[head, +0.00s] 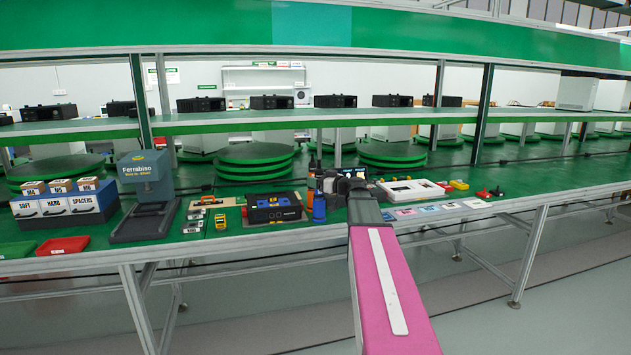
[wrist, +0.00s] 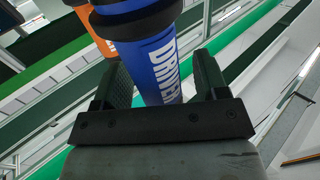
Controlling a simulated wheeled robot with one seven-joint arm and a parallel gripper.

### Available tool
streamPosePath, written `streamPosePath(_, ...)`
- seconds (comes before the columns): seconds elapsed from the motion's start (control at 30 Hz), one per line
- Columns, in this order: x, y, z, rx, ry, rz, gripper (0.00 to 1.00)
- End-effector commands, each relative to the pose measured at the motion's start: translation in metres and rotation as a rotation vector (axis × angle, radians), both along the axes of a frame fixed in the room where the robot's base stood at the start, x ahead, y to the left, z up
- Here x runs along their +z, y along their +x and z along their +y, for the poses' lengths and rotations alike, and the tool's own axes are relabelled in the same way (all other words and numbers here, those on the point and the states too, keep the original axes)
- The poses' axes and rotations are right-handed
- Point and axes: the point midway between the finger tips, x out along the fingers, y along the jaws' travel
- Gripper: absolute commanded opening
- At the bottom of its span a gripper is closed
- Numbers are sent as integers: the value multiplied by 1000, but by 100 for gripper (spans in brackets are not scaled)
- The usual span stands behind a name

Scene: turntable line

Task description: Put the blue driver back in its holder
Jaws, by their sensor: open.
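The blue driver (wrist: 160,65) fills the middle of the wrist view, with white lettering along its side and a dark band around it. My gripper (wrist: 163,78) is open, with one finger on each side of the driver; I cannot tell whether either touches it. In the head view the blue driver (head: 319,208) is upright near the table's front edge, left of my pink arm. An orange driver (wrist: 92,30) is beside it to the left in the wrist view. The holder cannot be made out clearly.
A black box with yellow parts (head: 274,208) lies left of the drivers. A white tray (head: 410,190) and several coloured cards lie to the right. A shelf (head: 300,120) runs above.

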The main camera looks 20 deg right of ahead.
Motion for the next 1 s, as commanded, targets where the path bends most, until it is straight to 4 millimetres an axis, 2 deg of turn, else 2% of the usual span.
streamPosePath(0.3,0,-48,-36,-2,1,-1,67)
streamPosePath(0.5,0,-69,-54,-2,1,-1,67)
streamPosePath(0.7,0,-77,-61,-1,1,-1,67)
streamPosePath(1.0,0,-77,-61,-1,1,-1,67)
